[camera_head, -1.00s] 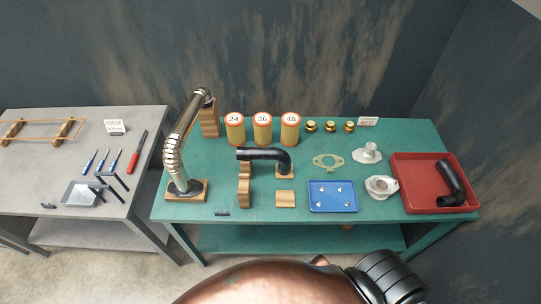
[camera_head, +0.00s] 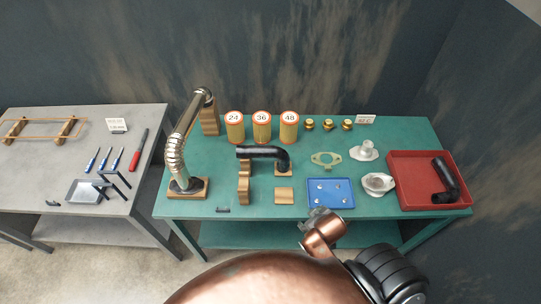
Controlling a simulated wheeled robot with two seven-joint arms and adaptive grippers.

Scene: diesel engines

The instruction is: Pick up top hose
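A black bent hose (camera_head: 262,153) lies across wooden supports in the middle of the green table. A second black bent hose (camera_head: 443,183) lies in the red tray (camera_head: 400,196) at the right end. I cannot tell from the picture which is the top hose. A copper link of my arm rises at the lower middle with a grey end, seemingly my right gripper (camera_head: 318,214), at the table's front edge by the blue tray. It is apart from both hoses, and its fingers are too small to read. My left gripper is not in view.
A silver corrugated pipe (camera_head: 177,150) stands at the table's left. Several yellow canisters (camera_head: 262,128) stand at the back. A blue tray (camera_head: 345,204) with small parts lies at the front, with grey metal parts (camera_head: 378,184) to its right. A grey table (camera_head: 60,180) with tools stands left.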

